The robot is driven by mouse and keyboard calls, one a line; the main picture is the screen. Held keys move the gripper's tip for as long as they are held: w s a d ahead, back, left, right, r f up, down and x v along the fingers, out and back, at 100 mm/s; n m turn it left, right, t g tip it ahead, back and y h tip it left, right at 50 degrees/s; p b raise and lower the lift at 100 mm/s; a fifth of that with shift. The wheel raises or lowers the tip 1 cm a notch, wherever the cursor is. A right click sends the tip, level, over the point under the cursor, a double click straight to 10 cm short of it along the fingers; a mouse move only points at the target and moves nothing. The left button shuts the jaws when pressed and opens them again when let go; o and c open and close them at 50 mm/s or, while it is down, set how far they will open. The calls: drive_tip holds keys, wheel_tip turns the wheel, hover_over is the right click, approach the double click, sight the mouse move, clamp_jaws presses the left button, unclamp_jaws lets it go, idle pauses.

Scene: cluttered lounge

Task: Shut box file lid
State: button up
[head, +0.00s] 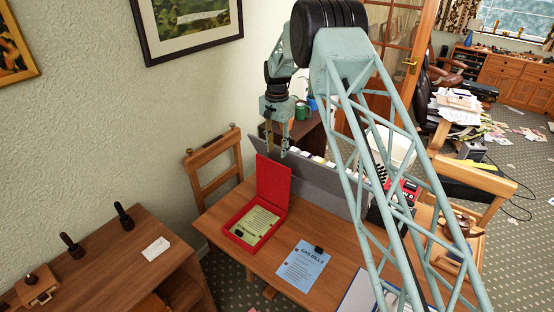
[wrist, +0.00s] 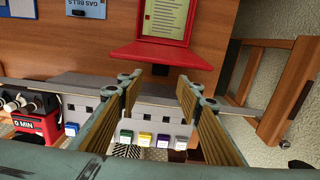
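The red box file (head: 237,239) lies open on the wooden table with a printed sheet inside. Its lid (head: 273,180) stands roughly upright at the back edge. In the wrist view the lid (wrist: 160,52) shows as a red band beyond my fingers, with the box and sheet (wrist: 165,14) above it in the picture. My gripper (head: 276,148) points down, above and behind the lid near the grey partition. In the wrist view its two fingers (wrist: 160,90) are well apart with nothing between them. They appear clear of the lid.
A grey partition (head: 330,185) runs along the table behind the box. A blue gas bills clipboard (head: 303,268) lies right of the box. A red and black device (wrist: 37,125) and several colour-labelled files stand behind the partition. A wooden chair (head: 213,165) is at the left.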

drive_tip(key=shift+f+p, duration=0.4)
drive_tip(key=shift+f, duration=2.55)
clamp_jaws()
drive_tip(key=shift+s+a, duration=0.15)
